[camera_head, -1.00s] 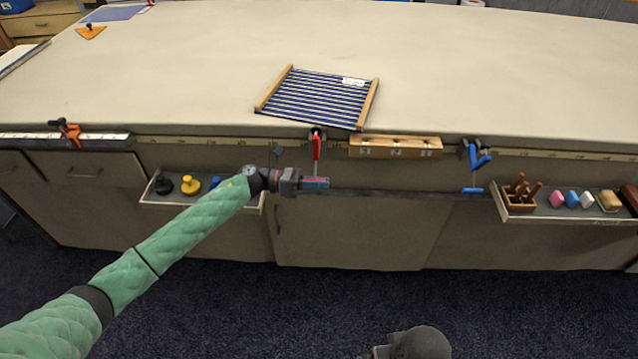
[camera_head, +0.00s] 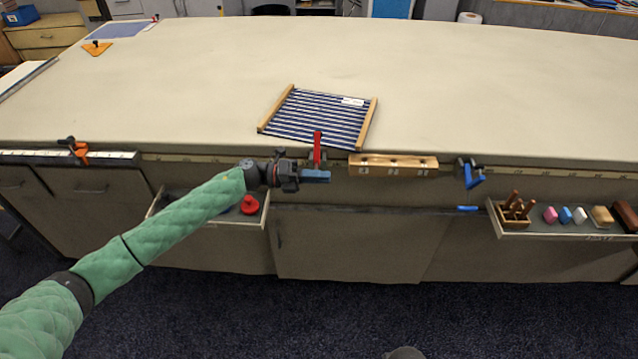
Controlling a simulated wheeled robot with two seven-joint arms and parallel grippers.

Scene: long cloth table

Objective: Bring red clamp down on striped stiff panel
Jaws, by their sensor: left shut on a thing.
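The striped stiff panel (camera_head: 318,116), dark blue and white with wooden side strips, lies flat on the table near its front edge. The red clamp (camera_head: 317,147) is at the table's front edge, just below the panel's near side; its red bar stands upright. I cannot tell whether it touches the panel. My left gripper (camera_head: 316,176), with blue fingertips, is at the clamp's lower part, below the table edge, and is shut on it; the fingers hide that part. My right gripper is not in view.
A wooden block with holes (camera_head: 393,166) and a blue clamp (camera_head: 469,173) are along the front edge to the right. An orange clamp (camera_head: 77,149) is at the left. Trays jut out below on both sides. The tabletop around the panel is mostly clear.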

